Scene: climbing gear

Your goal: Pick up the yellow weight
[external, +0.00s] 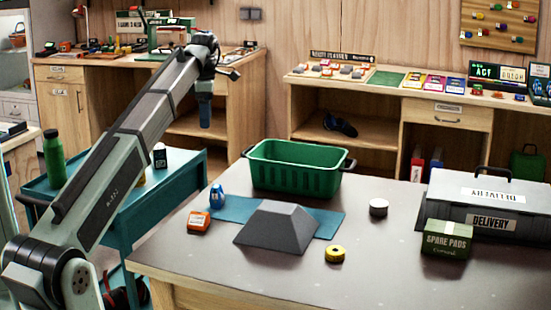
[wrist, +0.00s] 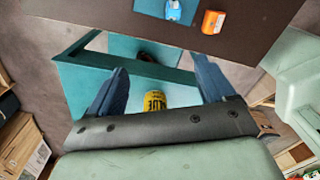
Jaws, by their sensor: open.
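The yellow weight (external: 335,254) is a small, short round piece with a dark centre on top. It sits on the grey table, in front and to the right of the grey sloped block (external: 278,228). My gripper (external: 205,116) hangs high at the left, above the teal cart side and well apart from the weight. In the wrist view my gripper (wrist: 158,72) shows two blue fingers spread wide with nothing held between them. A yellow container (wrist: 154,99) with dark lettering shows lower down between the fingers, on the cart. The weight on the table is not in the wrist view.
A green crate (external: 292,168) stands at the table's back. A blue item (external: 217,196) and an orange device (external: 199,222) lie left of the block. The front table is clear.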

